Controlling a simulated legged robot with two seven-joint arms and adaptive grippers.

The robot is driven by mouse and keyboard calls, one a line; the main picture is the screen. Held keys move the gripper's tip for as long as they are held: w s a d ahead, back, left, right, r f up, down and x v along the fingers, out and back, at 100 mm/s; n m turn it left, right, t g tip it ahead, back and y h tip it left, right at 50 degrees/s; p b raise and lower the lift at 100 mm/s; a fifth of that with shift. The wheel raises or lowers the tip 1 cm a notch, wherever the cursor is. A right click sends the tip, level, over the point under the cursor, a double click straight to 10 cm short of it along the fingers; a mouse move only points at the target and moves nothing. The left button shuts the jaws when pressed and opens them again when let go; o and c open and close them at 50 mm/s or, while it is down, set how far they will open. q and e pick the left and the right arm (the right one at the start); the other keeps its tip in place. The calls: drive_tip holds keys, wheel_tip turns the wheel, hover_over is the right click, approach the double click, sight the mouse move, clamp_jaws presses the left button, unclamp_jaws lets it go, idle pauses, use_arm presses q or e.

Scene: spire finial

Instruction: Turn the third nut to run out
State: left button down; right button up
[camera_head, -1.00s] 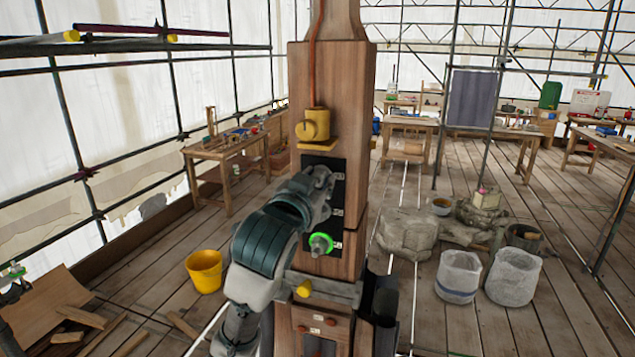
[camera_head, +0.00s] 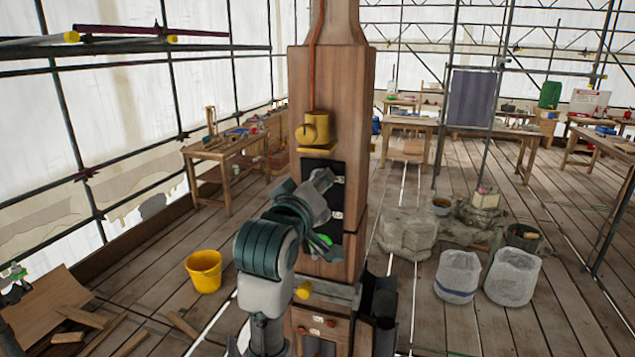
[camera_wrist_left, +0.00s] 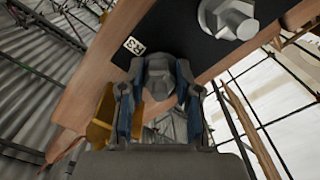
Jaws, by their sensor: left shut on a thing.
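A wooden post (camera_head: 330,85) stands upright in the middle of the head view, with a dark plate (camera_head: 338,168) let into its face. My left gripper (camera_head: 322,182) is at the plate's upper part. In the left wrist view my left gripper (camera_wrist_left: 160,90) is shut on a grey nut (camera_wrist_left: 158,72) at the plate's edge. Another grey nut (camera_wrist_left: 232,18) stands on the dark plate (camera_wrist_left: 180,30), apart from the fingers. A bright green ring (camera_head: 324,239) lower on the post is partly hidden by my arm.
A yellow block-like fitting (camera_head: 314,130) sits on the post above the plate. A grey ledge (camera_head: 330,291) crosses the post below. A yellow bucket (camera_head: 204,271) stands on the floor at left. Stones (camera_head: 408,233) and sacks (camera_head: 513,276) lie at right.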

use_arm(q)
drive_tip(key=n, duration=0.1)
drive_tip(key=n+p, duration=0.1)
drive_tip(key=n, duration=0.1)
drive_tip(key=shift+w+f+n, duration=0.1)
drive_tip(key=shift+f+n, duration=0.1)
drive_tip(key=shift+n, duration=0.1)
drive_tip(key=n, duration=0.3)
drive_tip(key=shift+n+p, duration=0.3)
drive_tip(key=shift+p, duration=0.1)
drive_tip(key=n+p, duration=0.1)
drive_tip(key=n, duration=0.5)
drive_tip(key=shift+p, duration=0.4)
drive_tip(key=shift+d+f, duration=0.1)
drive_tip(key=c, duration=0.8)
unclamp_jaws()
drive_tip(key=shift+w, duration=0.1)
